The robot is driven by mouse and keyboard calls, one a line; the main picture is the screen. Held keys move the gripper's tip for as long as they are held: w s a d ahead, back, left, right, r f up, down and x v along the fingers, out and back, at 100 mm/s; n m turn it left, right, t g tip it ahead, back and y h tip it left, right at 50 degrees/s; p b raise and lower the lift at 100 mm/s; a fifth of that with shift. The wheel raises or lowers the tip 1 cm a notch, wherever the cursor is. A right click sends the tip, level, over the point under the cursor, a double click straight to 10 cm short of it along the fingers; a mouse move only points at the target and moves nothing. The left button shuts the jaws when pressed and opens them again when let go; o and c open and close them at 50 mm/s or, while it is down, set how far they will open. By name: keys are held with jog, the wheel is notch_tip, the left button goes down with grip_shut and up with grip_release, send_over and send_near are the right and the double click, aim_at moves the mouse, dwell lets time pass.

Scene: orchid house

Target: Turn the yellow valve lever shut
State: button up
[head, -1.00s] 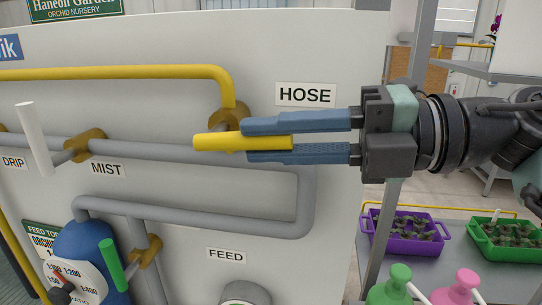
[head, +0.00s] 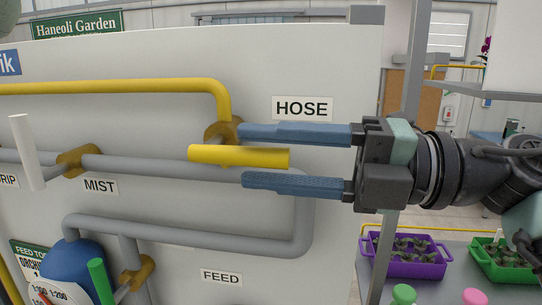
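The yellow valve lever (head: 238,156) lies nearly level in front of the brass valve body (head: 222,133), below the HOSE label (head: 302,108). My gripper (head: 242,157) comes in from the right with its two blue fingers spread apart, one above and one below the lever's right part. Gaps show between the lever and both fingers, so the gripper is open and holds nothing. The upper finger's tip overlaps the edge of the valve body in the picture; I cannot tell whether they touch.
A yellow pipe (head: 120,87) and grey pipes (head: 150,167) run along the white panel (head: 150,60). A white lever (head: 27,152) is at left and a green lever (head: 101,281) at lower left.

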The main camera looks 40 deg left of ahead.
dwell(0.4)
jog(key=b+v, duration=0.2)
jog(key=v, duration=1.1)
jog(key=shift+b, duration=0.3)
